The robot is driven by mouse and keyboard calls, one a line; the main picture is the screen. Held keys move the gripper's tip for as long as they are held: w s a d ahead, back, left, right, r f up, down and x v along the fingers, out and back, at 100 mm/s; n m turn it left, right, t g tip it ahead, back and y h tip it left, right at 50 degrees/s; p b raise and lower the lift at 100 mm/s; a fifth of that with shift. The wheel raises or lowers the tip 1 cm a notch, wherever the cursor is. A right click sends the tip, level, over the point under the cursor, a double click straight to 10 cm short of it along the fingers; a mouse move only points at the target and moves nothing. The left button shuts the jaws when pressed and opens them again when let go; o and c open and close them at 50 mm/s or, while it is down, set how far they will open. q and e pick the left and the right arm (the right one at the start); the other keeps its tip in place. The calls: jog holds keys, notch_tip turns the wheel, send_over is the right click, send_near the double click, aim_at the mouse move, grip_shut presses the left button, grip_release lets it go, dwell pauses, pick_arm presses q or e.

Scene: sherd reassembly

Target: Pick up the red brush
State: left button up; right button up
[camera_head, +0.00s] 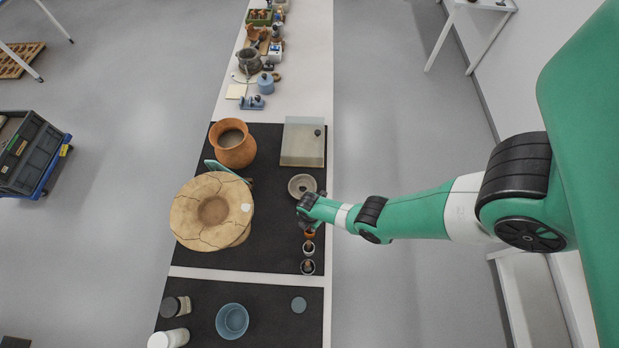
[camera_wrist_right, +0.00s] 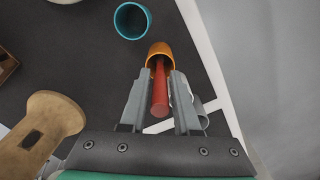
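The red brush (camera_wrist_right: 160,88) stands in an orange cup (camera_wrist_right: 160,50) in the right wrist view, its red handle pointing toward the camera. My right gripper (camera_wrist_right: 161,78) has its two grey fingers on either side of the handle. Narrow gaps seem to show between the handle and both fingers, so it looks open around the brush. In the head view my right gripper (camera_head: 304,206) is over the right edge of the black mat, just beyond the orange cup (camera_head: 309,233). The brush cannot be made out there. My left gripper is not in view.
More small cups (camera_head: 307,267) stand in line with the orange one. A grey dish (camera_head: 302,186) lies close to my right gripper. A large cracked vessel (camera_head: 211,211), an orange pot (camera_head: 234,150) and a clear box (camera_head: 302,142) stand on the mat. A blue bowl (camera_head: 232,320) is nearer.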

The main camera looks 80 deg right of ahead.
grip_shut()
